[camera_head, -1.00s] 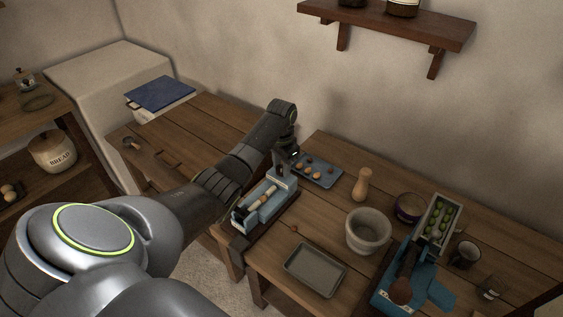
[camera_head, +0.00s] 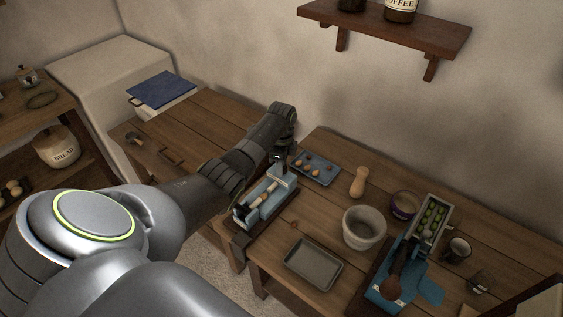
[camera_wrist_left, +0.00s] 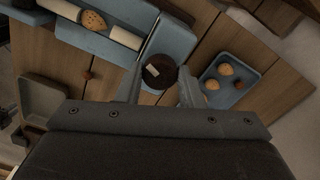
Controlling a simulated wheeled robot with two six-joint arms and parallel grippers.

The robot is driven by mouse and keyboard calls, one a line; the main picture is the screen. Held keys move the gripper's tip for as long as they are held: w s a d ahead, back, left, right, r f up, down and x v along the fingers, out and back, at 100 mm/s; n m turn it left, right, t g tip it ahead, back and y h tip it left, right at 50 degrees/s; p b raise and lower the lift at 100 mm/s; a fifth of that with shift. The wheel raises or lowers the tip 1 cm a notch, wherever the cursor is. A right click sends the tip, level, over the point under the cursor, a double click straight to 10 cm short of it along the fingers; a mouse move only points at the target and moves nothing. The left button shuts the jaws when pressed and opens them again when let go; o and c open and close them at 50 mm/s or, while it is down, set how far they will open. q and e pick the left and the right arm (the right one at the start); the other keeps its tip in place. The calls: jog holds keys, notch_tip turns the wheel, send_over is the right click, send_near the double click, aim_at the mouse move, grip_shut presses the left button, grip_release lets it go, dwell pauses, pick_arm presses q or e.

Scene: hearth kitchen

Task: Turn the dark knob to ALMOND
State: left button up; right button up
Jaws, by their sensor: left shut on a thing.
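The dark knob (camera_wrist_left: 157,76) is round and nearly black, with a pale mark on its top. In the left wrist view it sits between the two fingers of my left gripper (camera_wrist_left: 160,88), which is shut on it from above. The knob is on the end block of a pale blue device (camera_wrist_left: 172,38) with light rollers and a nut on it. In the head view my left gripper (camera_head: 279,161) is over the far end of this device (camera_head: 254,217), and the knob is hidden there. I cannot read any ALMOND label. My right gripper is not in view.
A blue tray of nuts (camera_head: 327,177) lies close behind the device. A wooden mill (camera_head: 358,182), a pale bowl (camera_head: 363,230) and an empty grey tray (camera_head: 313,266) stand to the right. A blue-based lever device (camera_head: 383,296) is further right.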

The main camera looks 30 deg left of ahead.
pick_arm(q)
jog(key=shift+r+m, duration=0.1)
jog(key=shift+m, duration=2.2)
jog(key=o, duration=1)
notch_tip(320, 180, up, 17)
jog(key=shift+r+p, duration=0.2)
jog(key=shift+p, duration=0.1)
